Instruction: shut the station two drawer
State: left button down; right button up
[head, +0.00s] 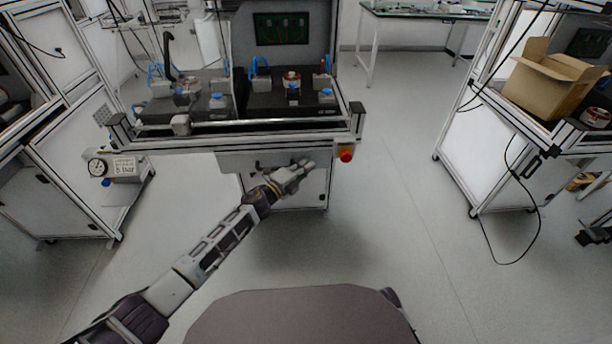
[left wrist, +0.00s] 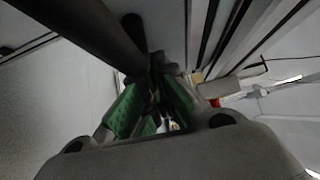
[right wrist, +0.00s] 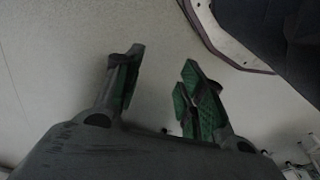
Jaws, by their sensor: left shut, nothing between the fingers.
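The station two bench (head: 240,128) stands ahead, with dark test plates on top. My right gripper (right wrist: 160,75) is open and empty over the floor, outside the head view.
A red emergency button (head: 346,156) sits at the bench's right front corner. A cardboard box (head: 545,85) stands on the right bench. The floor between the benches is clear.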

pick_arm(q)
jog(key=shift+w, duration=0.5)
jog(key=shift+w+a+r+b, duration=0.15)
jog(key=shift+w+b, duration=0.25)
jog(key=shift+w, duration=0.3)
pick_arm(e)
jog(key=shift+a+r, duration=0.25)
jog(key=shift+r, duration=0.75)
pick_arm(q)
jog(key=shift+w+r, duration=0.1)
jog(key=shift+r, duration=0.1)
pick_arm(e)
jog(key=shift+s, duration=0.1)
